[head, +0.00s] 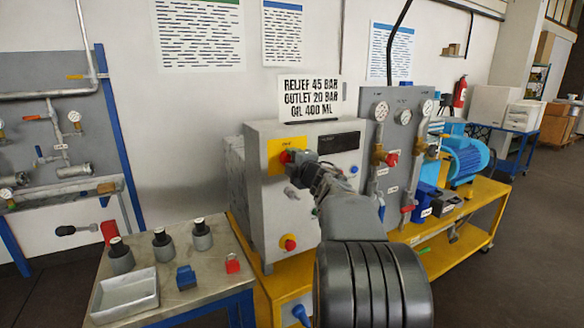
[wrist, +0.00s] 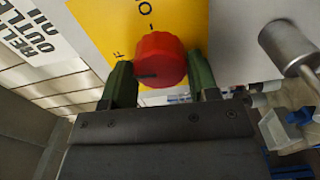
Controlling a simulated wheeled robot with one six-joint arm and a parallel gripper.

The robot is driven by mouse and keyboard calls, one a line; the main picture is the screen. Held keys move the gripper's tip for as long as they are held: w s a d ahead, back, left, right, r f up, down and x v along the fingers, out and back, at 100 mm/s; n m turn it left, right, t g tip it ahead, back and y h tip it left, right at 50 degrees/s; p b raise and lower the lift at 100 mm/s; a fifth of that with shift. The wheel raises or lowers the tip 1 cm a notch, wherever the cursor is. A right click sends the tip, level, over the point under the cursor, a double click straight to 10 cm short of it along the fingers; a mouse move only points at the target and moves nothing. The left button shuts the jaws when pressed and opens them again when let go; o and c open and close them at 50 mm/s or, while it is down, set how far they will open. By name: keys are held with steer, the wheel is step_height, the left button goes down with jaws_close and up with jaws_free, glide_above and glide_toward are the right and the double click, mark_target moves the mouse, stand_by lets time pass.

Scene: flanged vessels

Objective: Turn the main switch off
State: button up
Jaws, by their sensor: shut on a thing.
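The main switch is a red round knob (wrist: 160,60) on a yellow plate, with a dark pointer line on its face. In the head view the red knob (head: 286,157) shows at the upper left of the grey control cabinet (head: 262,205), partly hidden by my gripper (head: 308,168). In the wrist view my gripper (wrist: 160,82) has its two green fingers on either side of the knob, shut on it. The pointer line lies toward the left of that view, on the side of the partly hidden lettering ending in "F".
A bench (head: 182,296) at the left holds a metal tray (head: 125,297), several dark-capped cylinders, a blue block (head: 186,278) and a red block (head: 232,264). A red and yellow stop button (head: 288,243) sits low on the cabinet. Gauges and valves stand to its right.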

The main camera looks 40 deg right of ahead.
steer(key=shift+n, duration=0.5)
steer(key=o, duration=0.9)
steer(key=shift+s, duration=0.1)
steer(key=s, duration=0.4)
steer(key=s+a, duration=0.1)
steer(key=s, duration=0.4)
steer(key=s+a+b, duration=0.1)
steer(key=s, duration=0.3)
steer(key=shift+s, duration=0.25)
